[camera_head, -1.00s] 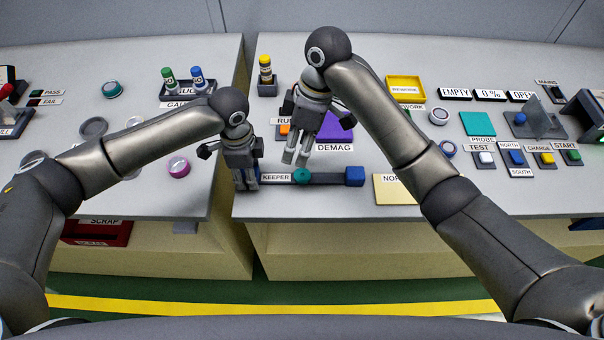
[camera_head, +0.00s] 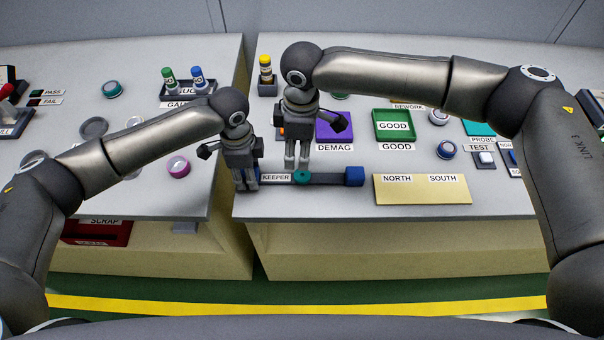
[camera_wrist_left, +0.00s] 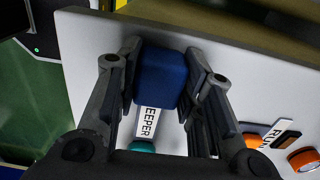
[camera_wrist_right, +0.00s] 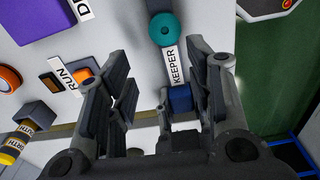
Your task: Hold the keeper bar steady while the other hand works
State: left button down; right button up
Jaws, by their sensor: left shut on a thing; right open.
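The keeper bar (camera_head: 331,179) is a dark bar lying along the front of the right table, with a KEEPER label, blue end blocks and a teal round piece (camera_head: 302,177) near its middle. My left gripper (camera_head: 246,184) is shut on the bar's left blue end block, which shows between its fingers in the left wrist view (camera_wrist_left: 161,78). My right gripper (camera_head: 297,166) is open and points down just above or at the teal piece. In the right wrist view the teal piece (camera_wrist_right: 167,28) lies beyond the fingertips; I cannot tell whether they touch.
A yellow NORTH/SOUTH plate (camera_head: 425,190) lies right of the bar. Behind the bar are a purple DEMAG pad (camera_head: 334,131) and a green GOOD tray (camera_head: 395,125). A gap separates the left table (camera_head: 60,150). The table's front edge is close to the bar.

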aim_at(302, 174)
jog(key=shift+s+d+r+n+h, duration=0.1)
jog(key=shift+s+d+n+h, duration=0.25)
jog(key=shift+d, duration=0.2)
jog(key=shift+f, duration=4.4)
jog(key=shift+c, duration=0.5)
jog(key=c, duration=0.9)
jog(key=shift+c, duration=0.3)
jog(key=shift+r, duration=1.15)
jog(key=shift+r, duration=3.4)
